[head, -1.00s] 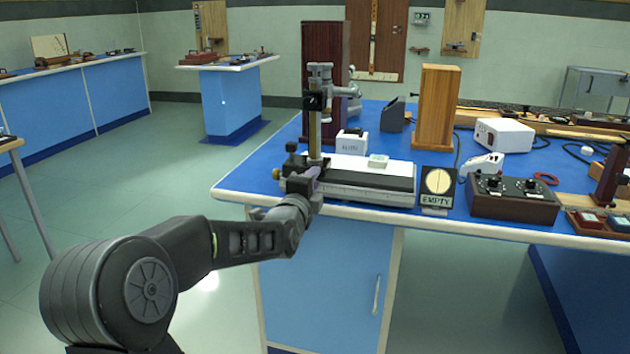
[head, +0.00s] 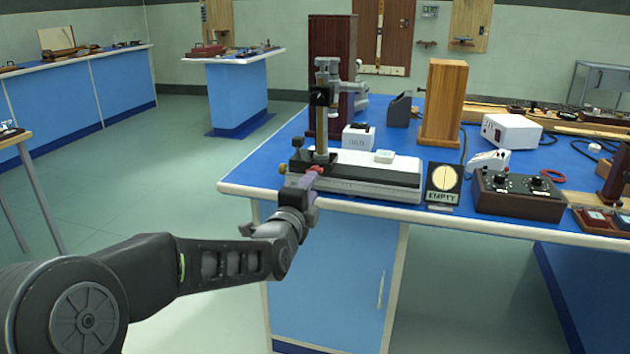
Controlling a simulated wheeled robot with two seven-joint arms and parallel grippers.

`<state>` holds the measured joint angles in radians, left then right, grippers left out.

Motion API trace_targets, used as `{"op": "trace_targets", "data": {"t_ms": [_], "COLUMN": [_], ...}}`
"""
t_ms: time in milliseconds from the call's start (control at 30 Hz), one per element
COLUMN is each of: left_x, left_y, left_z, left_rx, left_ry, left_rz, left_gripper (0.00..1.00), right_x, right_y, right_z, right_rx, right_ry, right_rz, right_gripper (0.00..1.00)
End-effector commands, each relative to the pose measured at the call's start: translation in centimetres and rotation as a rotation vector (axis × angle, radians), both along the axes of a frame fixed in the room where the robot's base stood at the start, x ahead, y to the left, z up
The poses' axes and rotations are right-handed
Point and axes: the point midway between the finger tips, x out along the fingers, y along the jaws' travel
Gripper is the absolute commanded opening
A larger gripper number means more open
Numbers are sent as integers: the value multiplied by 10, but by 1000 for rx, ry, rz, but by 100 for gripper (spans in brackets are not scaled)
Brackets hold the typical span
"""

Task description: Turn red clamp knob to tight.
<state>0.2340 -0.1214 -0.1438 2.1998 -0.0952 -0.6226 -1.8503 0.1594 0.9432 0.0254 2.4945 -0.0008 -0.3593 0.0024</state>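The red clamp knob (head: 316,169) shows as a small red shape low on the front of the instrument stand, at the foot of its upright post (head: 321,130). The stand's flat base (head: 360,184) lies along the near edge of the blue bench. My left gripper (head: 308,183) is just below and in front of the knob, very close to it. I cannot tell whether it touches the knob. The fingers are small and seen from behind, so their opening is unclear. The knob's angle is too small to read. My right gripper is not in view.
An "EMPTY" sign (head: 443,184) and a dark box with knobs (head: 518,194) stand right of the base. A small white box (head: 358,138) and a dark wooden block (head: 331,40) stand behind the post. Open floor (head: 130,190) lies to the left.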

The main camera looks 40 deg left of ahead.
Motion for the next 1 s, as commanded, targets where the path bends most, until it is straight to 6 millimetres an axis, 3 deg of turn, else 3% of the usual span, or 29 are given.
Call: {"op": "trace_targets", "data": {"t_ms": [333,467,633,767,1000], "left_x": [-6,-9,-21,-22,-15], "left_y": [-2,6,34,39,31], "left_z": [0,-7,-21,-14,-3], "left_rx": [1,0,2,-246,-928], "left_ry": [0,5,-12,-122,-375], "left_rz": [0,15,69,65,23], "left_gripper": [35,46,59,60,60], "right_x": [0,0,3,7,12], "right_y": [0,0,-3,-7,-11], "right_z": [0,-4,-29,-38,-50], "right_rx": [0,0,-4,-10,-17], "right_ry": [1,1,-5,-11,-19], "right_rz": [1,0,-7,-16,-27], "right_gripper": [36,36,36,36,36]}}
